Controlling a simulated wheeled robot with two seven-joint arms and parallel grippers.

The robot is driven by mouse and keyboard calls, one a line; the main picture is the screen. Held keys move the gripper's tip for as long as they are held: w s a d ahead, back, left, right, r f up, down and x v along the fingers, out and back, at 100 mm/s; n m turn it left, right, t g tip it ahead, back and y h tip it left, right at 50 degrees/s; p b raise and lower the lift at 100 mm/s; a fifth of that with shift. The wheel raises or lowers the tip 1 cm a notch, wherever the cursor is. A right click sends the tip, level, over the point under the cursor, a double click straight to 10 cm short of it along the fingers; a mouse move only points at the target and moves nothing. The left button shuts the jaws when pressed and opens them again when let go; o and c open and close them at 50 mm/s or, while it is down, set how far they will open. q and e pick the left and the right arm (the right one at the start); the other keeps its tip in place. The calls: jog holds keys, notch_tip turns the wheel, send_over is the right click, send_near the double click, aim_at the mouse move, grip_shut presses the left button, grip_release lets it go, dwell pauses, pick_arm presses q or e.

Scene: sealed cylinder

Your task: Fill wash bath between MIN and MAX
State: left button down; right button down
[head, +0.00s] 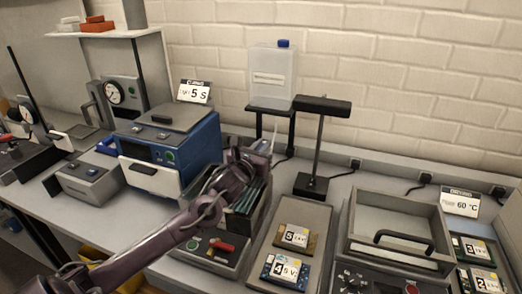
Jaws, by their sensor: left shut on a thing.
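A translucent tank (272,76) with a blue cap stands on a dark stand at the back. A pale hose (275,118) runs down from it to a small whitish tap (263,147). My left gripper (255,157) is shut at this tap, above an open dark bath (262,217); the fingers hide much of the grip. Several greenish upright boards or plates (249,196) show in the bath beneath the gripper. The bath's liquid level and any MIN and MAX marks cannot be made out. My right gripper is not in view.
A blue machine (170,150) with a grey lid stands left of the bath. A dark lamp (317,105) rises at its right, behind a tray (312,220) with labelled boards. A grey drying box (400,228) with a black handle is farther right.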

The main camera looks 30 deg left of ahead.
pick_arm(q)
jog(key=shift+d+n+y+b, duration=0.1)
jog(key=shift+n+y+b, duration=0.5)
jog(key=shift+y, duration=0.3)
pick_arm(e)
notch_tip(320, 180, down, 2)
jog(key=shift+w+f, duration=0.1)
pick_arm(q)
jog(key=c, duration=1.4)
grip_release()
jog(key=shift+w, duration=0.1)
jog(key=shift+c, duration=0.2)
